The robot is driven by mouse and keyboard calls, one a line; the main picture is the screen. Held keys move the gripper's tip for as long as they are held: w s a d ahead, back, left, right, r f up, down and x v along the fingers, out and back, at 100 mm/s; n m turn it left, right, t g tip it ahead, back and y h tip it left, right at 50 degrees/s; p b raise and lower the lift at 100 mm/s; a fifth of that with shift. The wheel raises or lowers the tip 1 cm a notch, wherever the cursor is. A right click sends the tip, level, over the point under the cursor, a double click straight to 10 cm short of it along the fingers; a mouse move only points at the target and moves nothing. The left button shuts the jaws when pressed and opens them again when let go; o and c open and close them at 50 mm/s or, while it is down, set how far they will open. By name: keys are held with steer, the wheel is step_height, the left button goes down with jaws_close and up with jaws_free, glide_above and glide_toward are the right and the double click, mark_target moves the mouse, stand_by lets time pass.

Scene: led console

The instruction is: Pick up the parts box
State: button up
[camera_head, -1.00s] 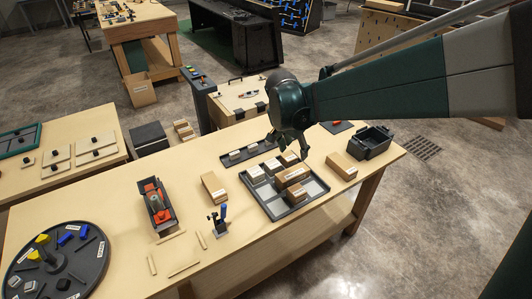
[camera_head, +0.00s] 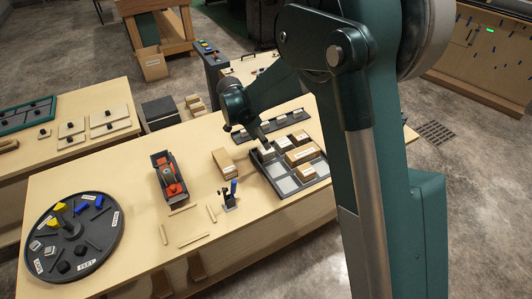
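Several brown cardboard boxes with white labels sit in a dark compartment tray (camera_head: 267,177) on the wooden table. They include a box at the left (camera_head: 267,153), a back box (camera_head: 284,142), a long box (camera_head: 301,155) and a front-right box (camera_head: 307,172). Another cardboard box (camera_head: 223,161) lies on the table left of the tray. I cannot tell which is the parts box. My gripper (camera_head: 262,143) points down at the tray's back-left corner, at or just above the left box. Its fingers are small and dark; I cannot tell their opening or any contact.
A narrow dark tray (camera_head: 285,119) lies behind the box tray. A red-and-black tool holder (camera_head: 168,178), a small stand with a blue part (camera_head: 230,195) and a round dark turntable (camera_head: 98,246) are to the left. My arm hides the table's right end.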

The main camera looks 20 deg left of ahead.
mark_target(262, 150)
steer(key=shift+a+f, duration=0.5)
steer(key=shift+x, duration=1.3)
steer(key=shift+d+x, duration=0.15)
steer(key=shift+x, duration=1.15)
steer(key=shift+d+x, duration=0.1)
steer(key=shift+x, duration=1.15)
steer(key=shift+s, duration=0.1)
steer(key=shift+c, duration=0.5)
steer(key=c, duration=0.6)
